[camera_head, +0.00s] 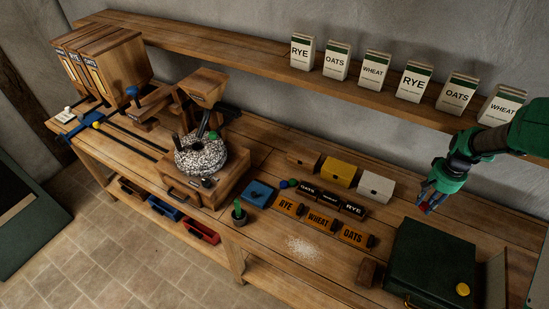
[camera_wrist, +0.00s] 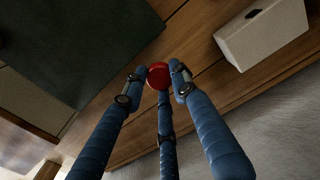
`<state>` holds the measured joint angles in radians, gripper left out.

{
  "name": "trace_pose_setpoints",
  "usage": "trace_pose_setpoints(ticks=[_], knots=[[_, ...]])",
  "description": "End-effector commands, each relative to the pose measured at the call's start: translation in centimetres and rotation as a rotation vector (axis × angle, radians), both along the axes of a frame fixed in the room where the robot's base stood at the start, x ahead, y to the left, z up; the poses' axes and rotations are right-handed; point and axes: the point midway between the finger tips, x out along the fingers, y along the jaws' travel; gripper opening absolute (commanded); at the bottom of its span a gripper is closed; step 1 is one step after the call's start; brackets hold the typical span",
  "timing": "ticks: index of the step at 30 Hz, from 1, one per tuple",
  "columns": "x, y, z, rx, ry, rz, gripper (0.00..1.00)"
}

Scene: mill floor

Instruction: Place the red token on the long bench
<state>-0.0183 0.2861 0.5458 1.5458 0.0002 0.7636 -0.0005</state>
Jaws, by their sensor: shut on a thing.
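The red token (camera_wrist: 158,76) is a small round disc held between the blue fingertips of my gripper (camera_wrist: 160,80) in the wrist view. In the head view my gripper (camera_head: 428,202) is at the right, above the long bench (camera_head: 285,240), between the white box and the dark green case. The token is hard to make out in the head view. The bench is a long wooden top running from the left to the lower right, and its planks show behind the token in the wrist view. I cannot tell the exact height of the token above the bench.
A dark green case (camera_head: 432,262) with a yellow disc (camera_head: 462,289) stands at the lower right. A white box (camera_head: 376,187) and a yellow box (camera_head: 341,172) are left of my gripper. Labelled blocks and a stone mill (camera_head: 201,158) stand farther left. A shelf of packets runs above.

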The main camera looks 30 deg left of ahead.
Motion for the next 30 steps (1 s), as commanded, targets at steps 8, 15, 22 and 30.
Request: trace_pose_setpoints(ticks=[8,15,22,30], knots=[[-0.2,6.0,-1.0,0.001,0.001,0.087,0.16],[-1.0,13.8,-2.2,0.002,0.001,0.2,0.16],[-2.8,21.3,-3.4,0.003,0.002,0.311,0.16],[-5.8,29.7,-4.7,0.004,0.001,0.439,0.16]])
